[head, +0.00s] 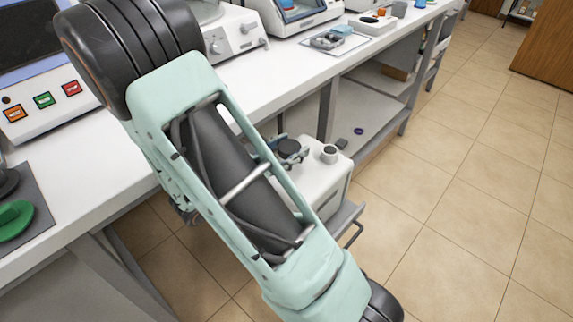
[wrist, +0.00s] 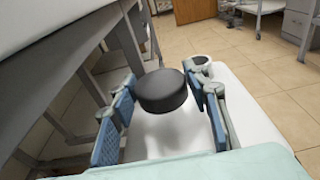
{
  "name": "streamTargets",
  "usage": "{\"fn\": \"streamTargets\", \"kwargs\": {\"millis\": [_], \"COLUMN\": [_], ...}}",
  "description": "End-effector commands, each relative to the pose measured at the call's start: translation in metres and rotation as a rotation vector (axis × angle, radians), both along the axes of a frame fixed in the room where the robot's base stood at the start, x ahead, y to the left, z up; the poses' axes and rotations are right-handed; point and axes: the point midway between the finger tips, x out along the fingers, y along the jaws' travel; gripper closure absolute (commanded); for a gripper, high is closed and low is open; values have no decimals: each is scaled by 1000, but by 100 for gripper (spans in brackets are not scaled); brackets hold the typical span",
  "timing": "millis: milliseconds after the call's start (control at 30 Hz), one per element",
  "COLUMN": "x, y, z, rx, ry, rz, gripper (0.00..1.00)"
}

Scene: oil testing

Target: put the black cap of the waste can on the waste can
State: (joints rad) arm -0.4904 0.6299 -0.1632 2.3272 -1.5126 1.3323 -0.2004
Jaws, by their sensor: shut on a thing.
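The black cap (head: 289,147) is a round dark disc held between the fingers of my gripper (head: 291,154). In the wrist view, the cap (wrist: 161,91) sits between the blue-padded fingertips of my gripper (wrist: 158,88). The gripper is shut on it. The white waste can (head: 325,182) is below and beside the cap. Its short neck with a dark opening (head: 329,153) is just right of the cap, uncovered. In the wrist view, the can (wrist: 258,112) lies under and right of the fingers, and the neck (wrist: 199,61) shows behind the right finger. My arm hides part of the can.
The can stands on a low grey stand (head: 345,219) beside the white workbench (head: 115,190). The bench edge and its grey legs are close on the left of the gripper. Instruments stand on the bench. The tiled floor (head: 450,220) to the right is clear.

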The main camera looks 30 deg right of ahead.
Motion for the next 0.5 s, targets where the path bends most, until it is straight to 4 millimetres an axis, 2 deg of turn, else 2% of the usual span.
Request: {"fn": "streamTargets", "kwargs": {"millis": [167,400,500], "x": [5,9,9], "y": [1,3,3], "z": [-8,-37,-43], "rx": [0,0,0], "ry": [-1,0,-1], "rz": [0,0,0], "gripper": [72,72,72]}}
